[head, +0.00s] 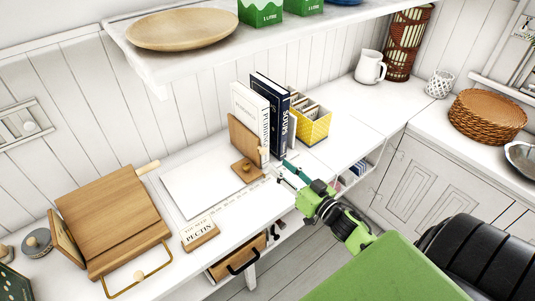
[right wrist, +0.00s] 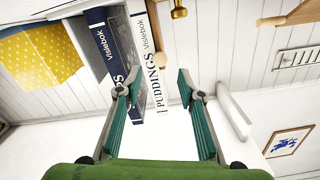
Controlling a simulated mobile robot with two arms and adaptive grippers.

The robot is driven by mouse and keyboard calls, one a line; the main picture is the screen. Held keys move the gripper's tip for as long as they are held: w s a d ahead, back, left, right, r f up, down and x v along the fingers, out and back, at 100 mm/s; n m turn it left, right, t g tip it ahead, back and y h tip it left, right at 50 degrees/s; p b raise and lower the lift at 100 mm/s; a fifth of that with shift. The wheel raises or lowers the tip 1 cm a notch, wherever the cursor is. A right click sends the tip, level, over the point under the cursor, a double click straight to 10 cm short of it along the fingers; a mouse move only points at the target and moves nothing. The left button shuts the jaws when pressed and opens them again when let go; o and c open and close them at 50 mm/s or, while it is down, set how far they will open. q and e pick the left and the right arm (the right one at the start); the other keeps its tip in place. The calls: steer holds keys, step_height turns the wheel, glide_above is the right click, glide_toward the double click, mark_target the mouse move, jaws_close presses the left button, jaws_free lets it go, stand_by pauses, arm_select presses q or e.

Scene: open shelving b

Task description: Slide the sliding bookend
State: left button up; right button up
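The wooden bookend (head: 243,140) stands upright on the white counter, with a wooden base and small knob at its foot. It is beside the white Puddings book (head: 250,112) and the navy Soups book (head: 272,115). My right gripper (head: 287,172) is at the counter's front, just right of the bookend. Its two fingers (right wrist: 156,86) are spread with nothing between them; the knob appears beyond the gap. My left gripper is not in view.
A yellow dotted file box (head: 314,127) stands right of the books. Left of the bookend are a white sheet (head: 195,184), a Pectin label block (head: 200,235) and a wooden box (head: 110,215). A shelf (head: 180,62) hangs above.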

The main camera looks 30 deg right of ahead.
mark_target(264, 153)
steer(key=w, duration=0.7)
steer(key=shift+w+a+p, duration=0.2)
steer(key=shift+a+p, duration=0.1)
steer(key=shift+p, duration=0.05)
jaws_close()
